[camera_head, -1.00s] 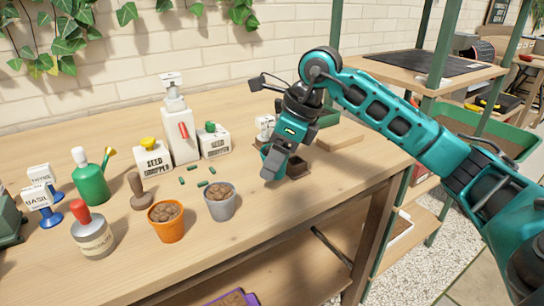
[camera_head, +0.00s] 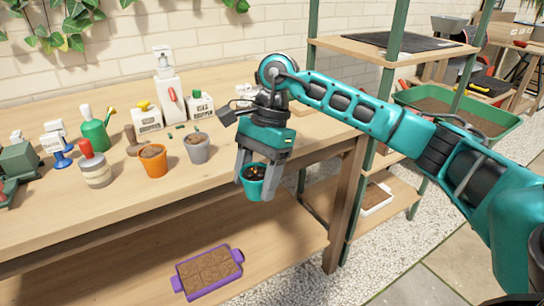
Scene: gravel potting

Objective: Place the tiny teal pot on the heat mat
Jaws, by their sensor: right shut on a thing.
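The tiny teal pot (camera_head: 253,189), with dark soil inside, is upright between the fingers of my right gripper (camera_head: 256,184). The gripper is shut on it and points down. It holds the pot in the air by the front edge of the wooden bench. A flat black mat, which looks like the heat mat (camera_head: 410,42), lies on the top board of the green-posted shelf at the upper right. The mat looks bare, and a green post crosses in front of it. My left gripper is not in view.
An orange pot (camera_head: 155,160) and a grey pot (camera_head: 197,147) stand on the bench (camera_head: 110,205), left of my gripper. A purple tray (camera_head: 208,272) lies on the lower shelf. Green shelf posts (camera_head: 386,75) stand between my arm and the mat. A green trough (camera_head: 465,112) is at right.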

